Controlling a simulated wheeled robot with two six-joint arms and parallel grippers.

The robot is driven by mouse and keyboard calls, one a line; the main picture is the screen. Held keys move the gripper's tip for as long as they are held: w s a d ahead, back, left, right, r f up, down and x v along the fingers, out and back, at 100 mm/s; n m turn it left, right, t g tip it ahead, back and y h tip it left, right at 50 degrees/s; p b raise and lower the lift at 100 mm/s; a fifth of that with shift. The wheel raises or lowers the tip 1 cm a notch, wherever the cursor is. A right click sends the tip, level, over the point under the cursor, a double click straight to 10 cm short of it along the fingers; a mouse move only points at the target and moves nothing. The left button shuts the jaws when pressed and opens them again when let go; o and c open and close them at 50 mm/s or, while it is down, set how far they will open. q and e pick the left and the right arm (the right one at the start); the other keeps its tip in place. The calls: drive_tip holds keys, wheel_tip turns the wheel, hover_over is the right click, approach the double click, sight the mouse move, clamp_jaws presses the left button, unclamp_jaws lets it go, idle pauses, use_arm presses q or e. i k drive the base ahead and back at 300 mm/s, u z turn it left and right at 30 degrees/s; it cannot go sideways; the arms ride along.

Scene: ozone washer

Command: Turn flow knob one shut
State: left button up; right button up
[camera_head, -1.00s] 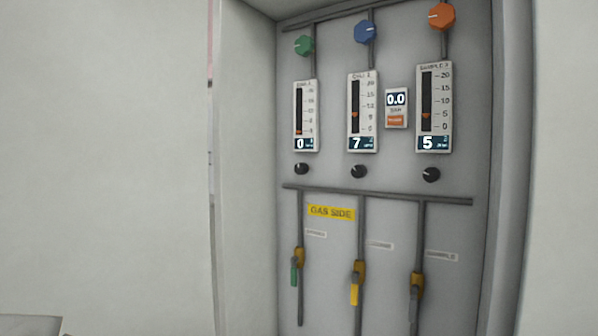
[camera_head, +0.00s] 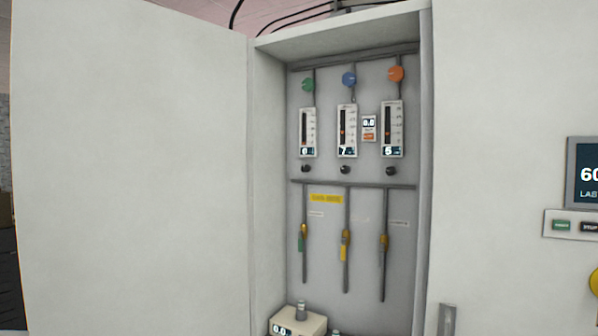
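An open cabinet bay holds three flow meters side by side. The left meter (camera_head: 307,132) has a small display that is hard to read now. The middle meter (camera_head: 347,130) shows 7 and the right meter (camera_head: 392,129) shows 5. Below them sit three small black knobs: left (camera_head: 305,169), middle (camera_head: 345,169) and right (camera_head: 390,171). Above them are a green knob (camera_head: 308,84), a blue knob (camera_head: 349,78) and an orange knob (camera_head: 396,74). I cannot read which knob is labelled one. Neither gripper is in view.
A white open door (camera_head: 130,170) stands at the left. A beige box (camera_head: 297,322) sits at the bay's bottom. A control screen (camera_head: 585,172) is at the right.

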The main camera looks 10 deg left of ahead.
sight(305, 168)
drive_tip(key=u, duration=0.95)
drive_tip(key=i, duration=0.9)
drive_tip(key=u, duration=0.1)
